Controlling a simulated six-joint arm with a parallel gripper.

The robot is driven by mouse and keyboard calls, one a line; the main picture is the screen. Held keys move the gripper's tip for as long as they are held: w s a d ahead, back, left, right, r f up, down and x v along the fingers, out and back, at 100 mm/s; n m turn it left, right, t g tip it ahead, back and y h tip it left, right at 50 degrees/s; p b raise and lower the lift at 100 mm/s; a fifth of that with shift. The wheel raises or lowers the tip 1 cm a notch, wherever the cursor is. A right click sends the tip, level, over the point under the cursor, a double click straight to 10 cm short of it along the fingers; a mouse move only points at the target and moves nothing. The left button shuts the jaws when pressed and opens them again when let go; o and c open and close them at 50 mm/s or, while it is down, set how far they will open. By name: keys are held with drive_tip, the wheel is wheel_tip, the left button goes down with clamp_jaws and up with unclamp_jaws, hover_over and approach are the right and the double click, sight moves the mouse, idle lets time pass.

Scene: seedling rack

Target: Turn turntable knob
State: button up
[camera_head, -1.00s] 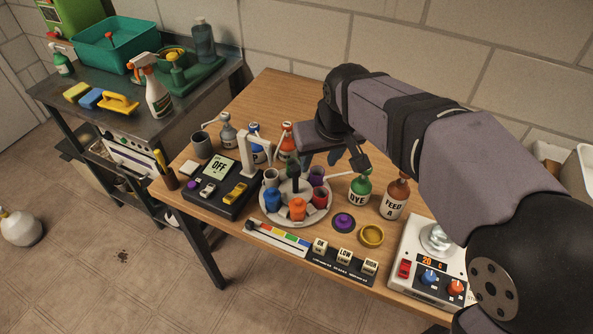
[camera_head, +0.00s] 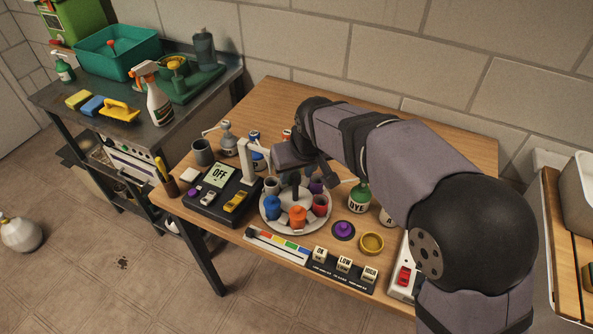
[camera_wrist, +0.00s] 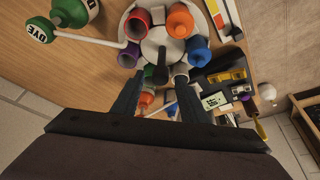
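The turntable (camera_head: 281,225) is a round pale plate carrying several coloured cups and pots; it also shows in the wrist view (camera_wrist: 153,47). A dark upright knob (camera_wrist: 157,74) stands near its middle. My gripper (camera_head: 303,178) hangs above the turntable, pointing down. In the wrist view, its fingers (camera_wrist: 159,76) are apart, with the knob seen between them and no visible contact. Whether the fingertips are level with the knob is unclear. My gripper partly hides the back of the turntable and the knob in the head view.
A black unit (camera_head: 213,207) with an OFF display and pale upright arm stands close left. The DYE bottle (camera_head: 358,198) is close right. A purple-topped disc (camera_head: 343,230), yellow ring (camera_head: 371,243) and ON/LOW/HIGH block panel (camera_head: 343,272) lie in front. The table's back is clear.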

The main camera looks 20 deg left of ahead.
drive_tip(key=shift+w+f, duration=0.1)
drive_tip(key=shift+f, duration=0.25)
drive_tip(key=shift+c, duration=0.4)
clamp_jaws()
drive_tip(key=shift+a+m, duration=0.1)
drive_tip(key=shift+m, duration=0.2)
drive_tip(key=m+h, duration=0.1)
drive_tip(key=m, duration=0.1)
drive_tip(key=shift+a+m+t, duration=0.15)
drive_tip(key=shift+m+t, duration=0.15)
drive_tip(key=shift+t, duration=0.1)
drive_tip(key=m+h+b, duration=0.1)
drive_tip(key=m, duration=0.2)
drive_tip(key=shift+a+t, duration=0.1)
drive_tip(key=shift+t, duration=0.2)
drive_tip(key=shift+a+m+h+p, duration=0.15)
drive_tip(key=shift+m+h, duration=0.45)
drive_tip(key=shift+m, duration=0.8)
drive_tip(key=shift+d+m+h+p, duration=0.15)
drive_tip(key=shift+m+h, duration=0.45)
drive_tip(key=shift+m, duration=0.8)
drive_tip(key=shift+a, duration=0.15)
